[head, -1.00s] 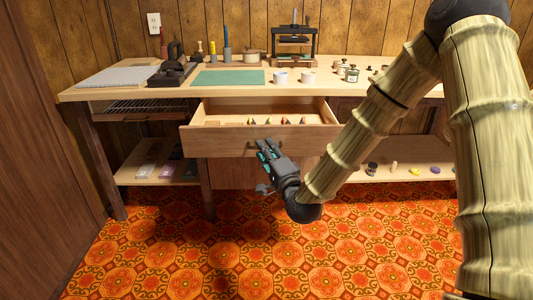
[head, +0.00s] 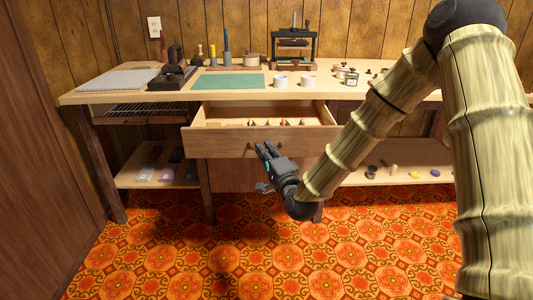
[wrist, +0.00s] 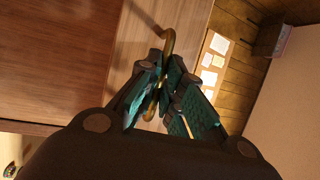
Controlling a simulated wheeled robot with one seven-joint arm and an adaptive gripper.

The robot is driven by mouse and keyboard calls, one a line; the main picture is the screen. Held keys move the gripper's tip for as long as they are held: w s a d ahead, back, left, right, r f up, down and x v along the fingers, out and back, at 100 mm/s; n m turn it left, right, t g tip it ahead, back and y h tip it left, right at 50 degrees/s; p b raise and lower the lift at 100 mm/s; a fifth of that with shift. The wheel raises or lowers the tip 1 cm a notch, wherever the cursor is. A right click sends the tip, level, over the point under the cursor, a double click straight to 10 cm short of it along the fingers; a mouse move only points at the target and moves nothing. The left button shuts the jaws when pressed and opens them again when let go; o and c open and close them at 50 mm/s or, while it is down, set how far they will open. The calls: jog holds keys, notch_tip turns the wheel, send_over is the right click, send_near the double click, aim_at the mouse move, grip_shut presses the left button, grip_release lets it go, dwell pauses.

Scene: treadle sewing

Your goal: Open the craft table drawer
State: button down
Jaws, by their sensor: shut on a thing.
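The craft table (head: 120,98) has a light wooden top, and its drawer (head: 215,143) is pulled well out beneath it. The drawer's inside is visible, with several small coloured items in a row near its back. My gripper (head: 264,150) is at the middle of the drawer's front panel. In the wrist view my gripper (wrist: 166,98) has its teal-padded fingers closed around the brass drawer handle (wrist: 168,42). Part of the handle is hidden between the fingers. The drawer front also shows in the wrist view (wrist: 75,70).
A green mat (head: 228,82), two white cups (head: 281,81) and a small press (head: 294,48) stand on the tabletop. Lower shelves (head: 135,177) hold small items on both sides. The patterned floor (head: 230,260) in front is clear.

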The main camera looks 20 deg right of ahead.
jog(key=shift+w+d, duration=0.3)
jog(key=shift+w, duration=0.6)
jog(key=c, duration=1.6)
grip_release()
jog(key=shift+o, duration=0.2)
jog(key=shift+s, duration=0.1)
jog(key=v, duration=1.2)
